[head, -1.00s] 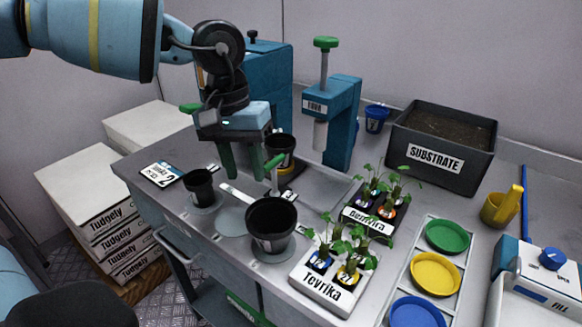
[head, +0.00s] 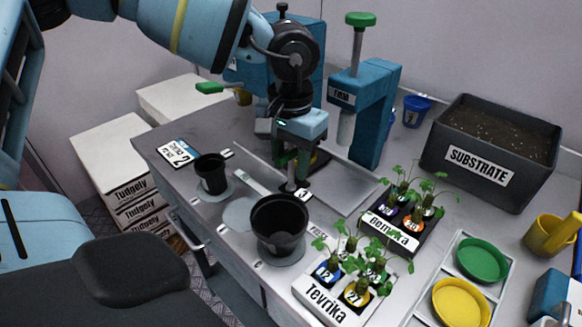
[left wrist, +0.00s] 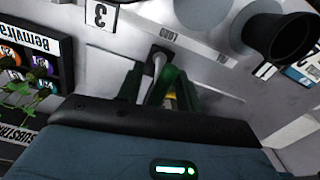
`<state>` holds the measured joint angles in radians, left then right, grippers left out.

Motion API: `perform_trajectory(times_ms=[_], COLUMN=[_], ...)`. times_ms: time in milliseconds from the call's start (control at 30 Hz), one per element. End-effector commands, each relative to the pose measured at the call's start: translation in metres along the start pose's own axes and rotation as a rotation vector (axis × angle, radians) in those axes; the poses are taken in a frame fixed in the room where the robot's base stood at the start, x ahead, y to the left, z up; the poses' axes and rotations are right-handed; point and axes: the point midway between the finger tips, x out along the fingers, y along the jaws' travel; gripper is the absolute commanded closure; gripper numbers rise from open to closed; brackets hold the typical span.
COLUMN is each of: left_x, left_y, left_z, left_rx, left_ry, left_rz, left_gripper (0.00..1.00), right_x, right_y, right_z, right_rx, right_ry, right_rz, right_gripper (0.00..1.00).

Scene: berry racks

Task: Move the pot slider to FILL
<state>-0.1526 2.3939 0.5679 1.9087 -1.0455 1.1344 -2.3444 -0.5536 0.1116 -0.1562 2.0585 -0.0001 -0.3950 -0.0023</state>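My left gripper (head: 292,168) points down over the middle of the bench, its green fingers around the slider's handle. In the left wrist view, the slider's grey stem (left wrist: 157,62) rises from a dark base between the green fingers (left wrist: 158,88). The green handle seen earlier is mostly hidden, and how tightly the fingers hold it cannot be told. A bench label (left wrist: 168,36) beside the stem base appears to read LOAD. A large black pot (head: 279,222) stands on a grey disc in front of the gripper. My right gripper is not in view.
A smaller black pot (head: 211,173) stands left of the gripper. The blue press (head: 376,110) with a green-topped plunger is close behind on the right. Seedling trays Bemvira (head: 392,234) and Tevrika (head: 325,303) stand at right. The substrate box (head: 465,160) is far right.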

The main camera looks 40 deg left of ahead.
Motion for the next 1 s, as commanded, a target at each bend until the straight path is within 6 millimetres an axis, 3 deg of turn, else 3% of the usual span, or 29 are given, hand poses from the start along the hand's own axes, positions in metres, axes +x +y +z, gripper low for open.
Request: perform_trajectory(times_ms=[200, 500, 800, 1000], left_x=[0.018, 0.020, 0.020, 0.020], left_y=[0.000, 0.000, 0.000, 0.000], left_z=[0.000, 0.000, 0.000, 0.000], left_rx=[0.001, 0.000, 0.000, -0.001], left_ry=[0.000, 0.001, 0.001, 0.001], left_rz=[0.000, 0.000, 0.000, 0.000], left_gripper=[0.64, 0.64, 1.00, 1.00], right_x=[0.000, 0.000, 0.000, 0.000], right_y=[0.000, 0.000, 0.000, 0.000], right_z=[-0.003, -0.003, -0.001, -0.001], right_rx=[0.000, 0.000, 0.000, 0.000], right_ry=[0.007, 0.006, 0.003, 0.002], right_rz=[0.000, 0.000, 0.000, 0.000], right_gripper=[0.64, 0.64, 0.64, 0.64])
